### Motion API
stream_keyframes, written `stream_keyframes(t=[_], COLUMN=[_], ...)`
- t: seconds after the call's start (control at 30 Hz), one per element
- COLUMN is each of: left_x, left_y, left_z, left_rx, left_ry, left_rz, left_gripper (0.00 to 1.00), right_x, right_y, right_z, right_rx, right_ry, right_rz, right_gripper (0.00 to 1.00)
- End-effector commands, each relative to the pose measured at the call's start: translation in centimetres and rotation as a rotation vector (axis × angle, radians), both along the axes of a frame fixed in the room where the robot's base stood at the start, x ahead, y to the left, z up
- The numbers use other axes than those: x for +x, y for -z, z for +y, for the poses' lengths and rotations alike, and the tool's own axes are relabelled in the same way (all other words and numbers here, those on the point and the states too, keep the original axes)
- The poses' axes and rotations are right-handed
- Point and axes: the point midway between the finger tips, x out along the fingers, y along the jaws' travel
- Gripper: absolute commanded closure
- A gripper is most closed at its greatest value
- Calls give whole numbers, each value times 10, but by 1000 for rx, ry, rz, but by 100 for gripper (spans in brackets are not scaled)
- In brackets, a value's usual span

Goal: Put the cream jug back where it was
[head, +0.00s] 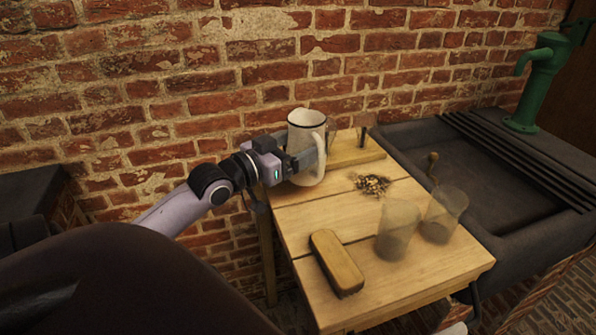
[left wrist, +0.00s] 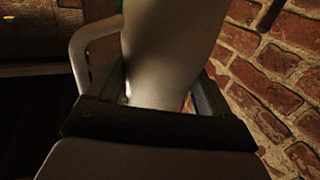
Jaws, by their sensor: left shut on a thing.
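The cream jug (head: 306,128) is a tall cream-white jug with a dark rim line and a side handle. It stands upright at the back left of the wooden table (head: 318,222). My left gripper (head: 308,160) is shut on the jug's body from the left. In the left wrist view, the jug (left wrist: 165,50) fills the space between the two fingers, with its handle at the left. I cannot tell whether the jug's base touches the table.
Two cloudy glass jars (head: 397,230) (head: 443,214) stand at the table's right. A wooden brush (head: 336,262) lies in front. A small dark pile (head: 371,185) lies mid-table, before a raised wooden board (head: 350,152). A dark sink (head: 475,170) with a green pump (head: 536,85) adjoins. A brick wall is behind.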

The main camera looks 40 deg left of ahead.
Motion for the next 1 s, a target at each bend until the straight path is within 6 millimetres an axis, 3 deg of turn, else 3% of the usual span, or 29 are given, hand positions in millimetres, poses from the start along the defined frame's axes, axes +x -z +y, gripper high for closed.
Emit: stream_keyframes(t=[0.17, 0.43, 0.87, 0.9, 0.93, 1.0], left_x=[0, 0, 0, 0, 0, 0], left_y=[12, 49, 55, 57, 57, 57], left_z=[0, 0, 0, 0, 0, 0], left_rx=[-1, -1, 0, 0, 0, 0], left_ry=[0, 0, 0, 0, 0, 0], left_rz=[-7, -6, -8, -1, -1, -1], left_gripper=[89, 89, 89, 10, 0, 0], right_x=[0, 0, 0, 0, 0, 0], right_y=[3, 9, 10, 10, 10, 10], right_z=[0, 0, 0, 0, 0, 0], right_rx=[0, 0, 0, 0, 0, 0], right_ry=[0, 0, -1, -1, -1, -1], right_rz=[0, 1, 1, 1, 1, 1], right_gripper=[57, 57, 57, 57, 57, 57])
